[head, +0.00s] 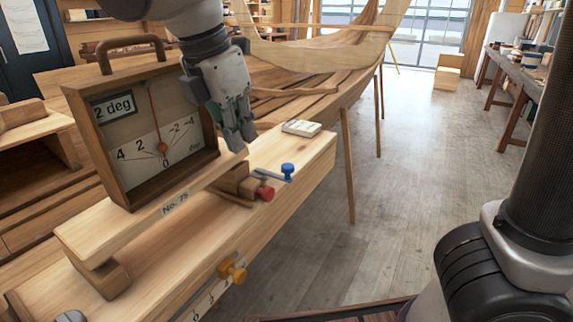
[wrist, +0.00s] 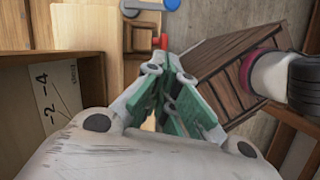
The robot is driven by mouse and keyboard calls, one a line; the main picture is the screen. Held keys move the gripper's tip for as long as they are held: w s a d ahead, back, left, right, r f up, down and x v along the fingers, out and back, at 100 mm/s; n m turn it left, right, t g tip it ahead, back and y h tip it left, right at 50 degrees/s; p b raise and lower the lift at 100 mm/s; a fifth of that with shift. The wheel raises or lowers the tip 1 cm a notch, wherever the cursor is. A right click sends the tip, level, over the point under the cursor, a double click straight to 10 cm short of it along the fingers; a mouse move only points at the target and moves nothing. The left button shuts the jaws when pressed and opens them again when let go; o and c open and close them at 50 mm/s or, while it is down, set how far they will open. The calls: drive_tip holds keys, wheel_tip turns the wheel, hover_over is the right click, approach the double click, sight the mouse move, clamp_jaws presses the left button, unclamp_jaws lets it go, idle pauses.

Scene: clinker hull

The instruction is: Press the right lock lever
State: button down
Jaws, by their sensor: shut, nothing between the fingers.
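A small lever with a blue knob (head: 287,171) sits on a grey metal plate near the right end of the wooden bench beam (head: 315,152); the knob shows at the top edge of the wrist view (wrist: 172,4). I cannot tell for certain that this is the right lock lever. A red knob (head: 265,191) on a wooden block is just left of and nearer than it, and shows ahead of the fingertips in the wrist view (wrist: 160,42). My gripper (head: 241,138) is shut and empty, pointing down above and left of both knobs, apart from them.
A pale block (head: 301,128) lies behind the blue knob.

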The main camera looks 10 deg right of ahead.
drive_tip(key=shift+d+n, duration=0.2)
drive_tip(key=shift+n, duration=0.2)
drive_tip(key=shift+f, duration=0.1)
drive_tip(key=x, duration=1)
drive_tip(key=shift+d+f, duration=0.1)
drive_tip(key=shift+w+d, duration=0.9)
drive_tip(key=shift+d, duration=0.05)
drive_tip(key=shift+w+d+f, duration=0.15)
drive_tip(key=shift+w+d, duration=0.25)
